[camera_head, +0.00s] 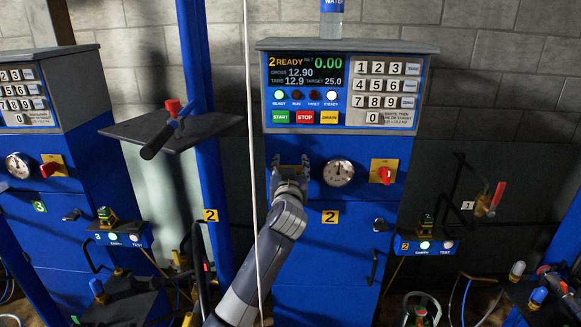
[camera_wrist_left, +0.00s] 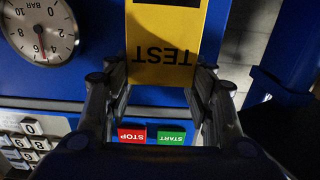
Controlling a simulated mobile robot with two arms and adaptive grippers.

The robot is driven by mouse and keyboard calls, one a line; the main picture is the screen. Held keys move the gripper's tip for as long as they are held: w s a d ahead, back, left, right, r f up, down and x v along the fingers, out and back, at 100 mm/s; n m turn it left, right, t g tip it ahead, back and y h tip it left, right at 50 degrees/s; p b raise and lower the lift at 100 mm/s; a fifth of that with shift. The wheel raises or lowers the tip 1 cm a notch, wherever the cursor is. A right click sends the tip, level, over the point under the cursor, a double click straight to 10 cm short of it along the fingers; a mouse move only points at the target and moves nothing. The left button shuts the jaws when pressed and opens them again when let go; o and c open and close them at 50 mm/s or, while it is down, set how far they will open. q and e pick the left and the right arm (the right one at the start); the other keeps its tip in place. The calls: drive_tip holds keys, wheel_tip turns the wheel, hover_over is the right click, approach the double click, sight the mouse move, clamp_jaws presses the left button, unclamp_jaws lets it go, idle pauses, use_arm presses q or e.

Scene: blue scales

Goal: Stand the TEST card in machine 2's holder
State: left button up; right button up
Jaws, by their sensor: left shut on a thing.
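The TEST card (camera_wrist_left: 165,45) is yellow with black letters and fills the top middle of the left wrist view. My left gripper (camera_head: 290,165) is shut on it; in the left wrist view its fingers (camera_wrist_left: 160,78) are on both sides of the card. The card's letters are turned the same way as the START and STOP labels. In the head view the gripper is against the front of machine 2 (camera_head: 345,225), below its buttons and left of the gauge (camera_head: 338,172). I cannot make out the holder; my gripper covers that spot. My right gripper is out of view.
A red knob (camera_head: 385,174) on a yellow plate is right of the gauge. A small box (camera_head: 428,246) with lights is at the machine's lower right. A blue post (camera_head: 205,150) and a pale cable (camera_head: 250,130) run close beside my left arm.

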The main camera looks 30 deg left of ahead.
use_arm(q)
drive_tip(key=shift+f+b, duration=0.8)
drive_tip(key=shift+f, duration=0.1)
idle(0.3)
drive_tip(key=o, duration=1.1)
drive_tip(key=shift+d, duration=0.1)
drive_tip(key=v, duration=1.2)
drive_tip(key=shift+s, duration=0.1)
